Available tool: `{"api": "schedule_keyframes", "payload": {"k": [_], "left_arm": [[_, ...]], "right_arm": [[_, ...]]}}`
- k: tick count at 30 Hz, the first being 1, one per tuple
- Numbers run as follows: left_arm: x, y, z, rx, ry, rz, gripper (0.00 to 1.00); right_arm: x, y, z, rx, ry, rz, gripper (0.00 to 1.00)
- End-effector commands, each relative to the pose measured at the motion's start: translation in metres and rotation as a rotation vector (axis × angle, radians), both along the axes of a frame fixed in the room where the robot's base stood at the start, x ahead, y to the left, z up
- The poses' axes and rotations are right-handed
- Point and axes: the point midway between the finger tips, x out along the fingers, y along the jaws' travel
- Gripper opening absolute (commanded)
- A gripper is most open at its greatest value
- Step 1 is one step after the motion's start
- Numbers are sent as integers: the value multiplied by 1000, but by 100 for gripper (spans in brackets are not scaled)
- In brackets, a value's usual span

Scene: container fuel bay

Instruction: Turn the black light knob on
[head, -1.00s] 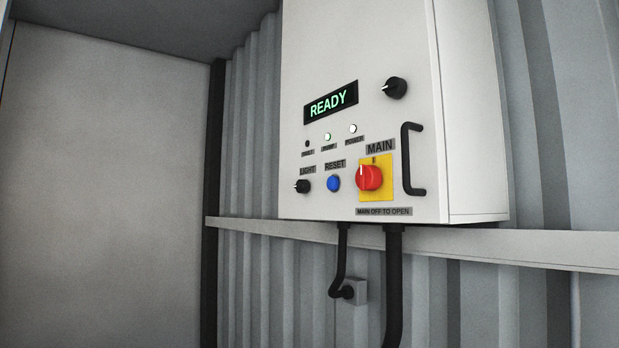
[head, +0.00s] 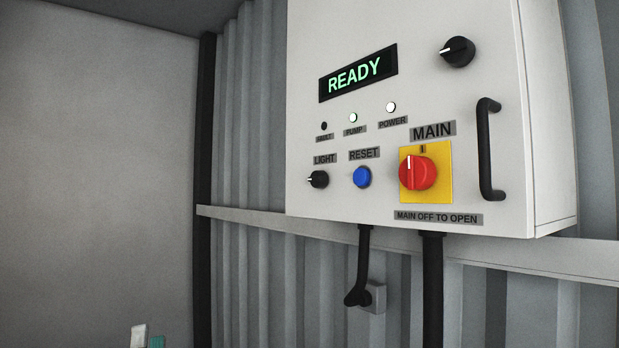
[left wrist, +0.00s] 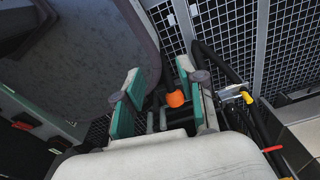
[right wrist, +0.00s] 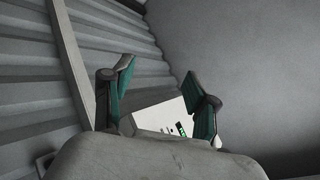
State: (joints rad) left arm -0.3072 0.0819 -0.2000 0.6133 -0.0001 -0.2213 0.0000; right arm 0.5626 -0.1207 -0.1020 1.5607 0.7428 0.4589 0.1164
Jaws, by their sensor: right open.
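The black light knob (head: 318,179) is on the white control box, under the LIGHT label, left of the blue reset button (head: 362,177). Its white mark points left. My right gripper (head: 147,339) just shows at the bottom left edge of the head view, well left of and below the knob. In the right wrist view its two teal fingers (right wrist: 163,100) are spread and empty, with the box partly visible between and beyond them. My left gripper (left wrist: 157,95) has its fingers apart in the left wrist view; it is not in the head view.
The box (head: 300,110) also carries a lit READY display (head: 356,73), a red main switch (head: 418,172), another black knob (head: 457,51) and a black handle (head: 489,150). A rail (head: 260,221) and cables run below it. Mesh and an orange ball (left wrist: 175,98) show near my left gripper.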

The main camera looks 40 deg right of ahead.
Motion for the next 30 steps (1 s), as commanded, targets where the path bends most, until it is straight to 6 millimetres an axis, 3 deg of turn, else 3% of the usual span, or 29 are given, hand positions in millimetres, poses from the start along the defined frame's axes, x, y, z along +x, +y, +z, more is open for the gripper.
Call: {"api": "schedule_keyframes", "payload": {"k": [1, 3, 7, 10, 14, 20, 30], "left_arm": [[1, 0, 5, 0, -1, 0, 40], [2, 0, 8, 0, -3, 0, 40], [8, 0, 12, -1, -12, 0, 40], [12, -1, 14, -2, -18, 0, 40], [12, -1, 16, -2, -20, 0, 40], [12, -1, 25, -3, -19, 0, 40], [11, -3, 57, -4, -17, 1, 40]], "right_arm": [[-19, -18, 66, 136, -171, -18, 58], [-52, -45, 130, 344, -385, -36, 58], [-105, -83, 194, 678, -669, -42, 58], [-129, -98, 214, 862, -794, -36, 58], [-144, -106, 224, 993, -871, -30, 58], [-147, -124, 234, 1025, -889, -31, 58], [-146, -190, 263, 1019, -888, -33, 58]]}}
